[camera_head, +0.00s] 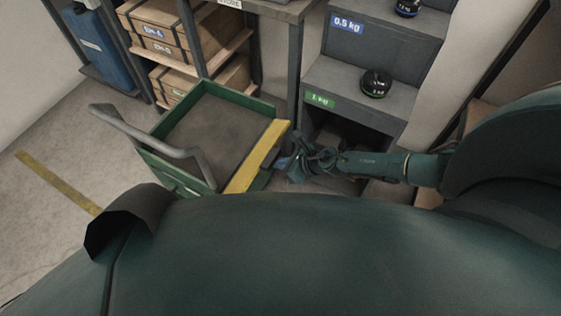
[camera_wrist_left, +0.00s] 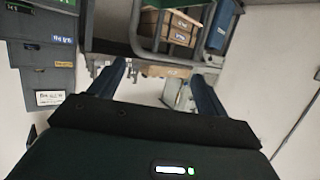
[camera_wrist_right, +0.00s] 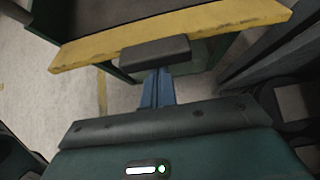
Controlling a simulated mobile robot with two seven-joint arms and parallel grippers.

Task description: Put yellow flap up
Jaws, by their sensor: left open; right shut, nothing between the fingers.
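The yellow flap (camera_head: 257,156) is a long strip along the right side of a green cart (camera_head: 190,187) in the head view. It also crosses the top of the right wrist view (camera_wrist_right: 215,27). I cannot tell its exact tilt. My right gripper (camera_head: 293,160) is just right of the flap's middle. In the right wrist view its blue fingers (camera_wrist_right: 158,88) are together and empty, just behind a dark block (camera_wrist_right: 155,53) that overlaps the flap's lower edge; contact is unclear. My left gripper (camera_wrist_left: 160,82) is open and empty, seen only in the left wrist view.
A grey bent handle (camera_head: 150,140) rises at the cart's left. Shelves with wooden boxes (camera_head: 158,30) stand behind it. Grey steps with black weights (camera_head: 375,83) stand at the right, close to my right arm. Open floor (camera_head: 75,150) lies left of the cart.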

